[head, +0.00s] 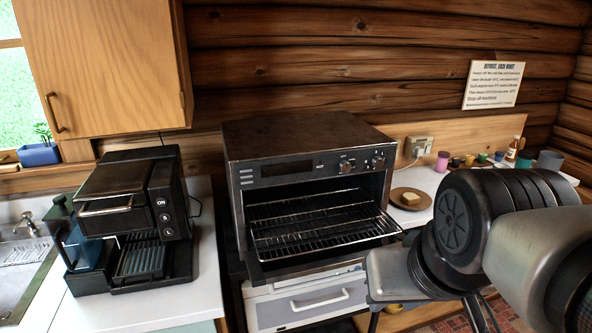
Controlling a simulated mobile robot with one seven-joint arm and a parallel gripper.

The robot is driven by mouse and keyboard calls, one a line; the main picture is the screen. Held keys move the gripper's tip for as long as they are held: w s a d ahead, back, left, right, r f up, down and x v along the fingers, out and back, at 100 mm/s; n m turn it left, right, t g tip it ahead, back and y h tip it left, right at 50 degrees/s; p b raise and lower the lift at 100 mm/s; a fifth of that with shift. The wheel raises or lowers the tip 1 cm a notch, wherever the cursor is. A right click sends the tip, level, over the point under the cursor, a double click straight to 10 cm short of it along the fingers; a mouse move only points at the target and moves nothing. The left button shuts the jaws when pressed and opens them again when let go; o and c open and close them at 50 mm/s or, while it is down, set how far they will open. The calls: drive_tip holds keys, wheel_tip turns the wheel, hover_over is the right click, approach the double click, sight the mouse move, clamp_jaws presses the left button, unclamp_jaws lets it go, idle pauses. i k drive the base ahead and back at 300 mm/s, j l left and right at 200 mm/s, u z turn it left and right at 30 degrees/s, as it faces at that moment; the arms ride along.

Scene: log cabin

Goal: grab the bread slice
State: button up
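I see no other thing that looks like bread. My arm fills the lower right of the head view, in front of the counter. My gripper's fingers do not show, so what they hold cannot be seen.
The toaster oven (290,134) stands open with its wire rack (310,228) pulled out. A black coffee machine (125,220) and a sink (22,265) are at the left. Cups and a bottle (513,148) stand at the back right. A drawer unit (300,303) is below the oven.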

sight(409, 199)
drive_tip(key=z, duration=0.65)
drive_tip(key=i+l+z, duration=0.2)
drive_tip(key=i, duration=0.35)
drive_tip(key=i+l+z, duration=0.15)
drive_tip(key=i+l, duration=0.15)
drive_tip(key=i, duration=0.25)
drive_tip(key=i+l+z, duration=0.2)
drive_tip(key=i, duration=0.4)
drive_tip(key=i+l+u, duration=0.1)
drive_tip(key=i+u, duration=0.3)
drive_tip(key=i+l+u, duration=0.2)
drive_tip(key=u, duration=0.25)
drive_tip(key=i+l+u, duration=0.4)
drive_tip(key=k+j, duration=0.1)
